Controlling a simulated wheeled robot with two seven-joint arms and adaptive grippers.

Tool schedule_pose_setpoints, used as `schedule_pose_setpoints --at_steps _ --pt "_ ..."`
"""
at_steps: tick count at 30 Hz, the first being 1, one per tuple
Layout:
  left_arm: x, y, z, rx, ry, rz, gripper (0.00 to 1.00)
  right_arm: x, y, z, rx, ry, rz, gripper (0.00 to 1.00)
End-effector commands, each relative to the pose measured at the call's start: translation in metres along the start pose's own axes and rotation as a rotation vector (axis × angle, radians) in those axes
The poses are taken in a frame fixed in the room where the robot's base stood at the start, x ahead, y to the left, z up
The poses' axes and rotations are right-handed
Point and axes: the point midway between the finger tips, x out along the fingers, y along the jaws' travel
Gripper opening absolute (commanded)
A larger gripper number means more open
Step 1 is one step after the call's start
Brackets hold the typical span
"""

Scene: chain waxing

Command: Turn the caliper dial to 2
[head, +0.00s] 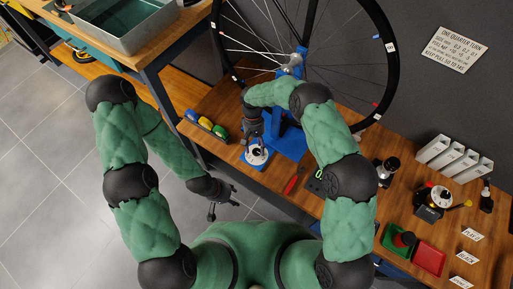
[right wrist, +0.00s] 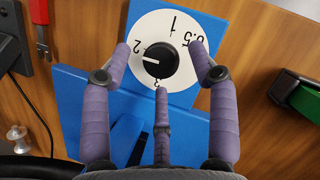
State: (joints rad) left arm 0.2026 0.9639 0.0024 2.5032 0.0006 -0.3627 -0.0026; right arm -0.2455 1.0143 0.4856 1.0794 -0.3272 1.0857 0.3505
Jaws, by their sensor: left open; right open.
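In the right wrist view the white disc (right wrist: 178,22) carries the marks 0.5, 1, 2 and 3. Its black knob (right wrist: 161,61) has a white pointer aimed left, between 2 and 3 and nearer the 2. My right gripper (head: 254,137) is over the dial. Its open fingers (right wrist: 160,70) are spread around the knob, apart from it. My left gripper (head: 224,203) is open and empty over the floor, left of the bench edge.
The blue stand (head: 289,135) and spoked wheel (head: 382,85) rise behind the dial. Coloured rolls (head: 206,126) lie left of it; a red tool (head: 293,182) lies to its right. Green and red trays (head: 429,259) are farther right. Floor on the left is clear.

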Motion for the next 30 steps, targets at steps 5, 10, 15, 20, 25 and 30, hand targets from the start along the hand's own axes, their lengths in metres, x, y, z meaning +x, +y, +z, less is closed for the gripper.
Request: schedule_pose_setpoints --at_steps 5,10,15,20,25,30 --pt "0.000 0.000 0.000 0.000 0.000 0.000 0.50 -0.033 0.000 -0.001 -0.001 0.006 0.000 0.60" --pt "0.000 0.000 0.000 0.000 0.000 0.000 0.50 -0.067 0.000 -0.001 0.000 0.003 0.000 0.60" --pt "0.000 0.000 0.000 0.000 0.000 0.000 0.50 -0.093 0.000 0.000 0.000 0.001 0.001 0.60" --pt "0.000 0.000 0.000 0.000 0.000 0.000 0.50 -0.106 0.000 0.000 0.000 -0.001 0.000 0.60" --pt "0.000 0.000 0.000 0.000 0.000 0.000 0.50 -0.110 0.000 0.000 0.000 -0.001 0.000 0.60" --pt "0.000 0.000 0.000 0.000 0.000 0.000 0.50 -0.110 0.000 0.000 0.000 -0.001 0.000 0.60"
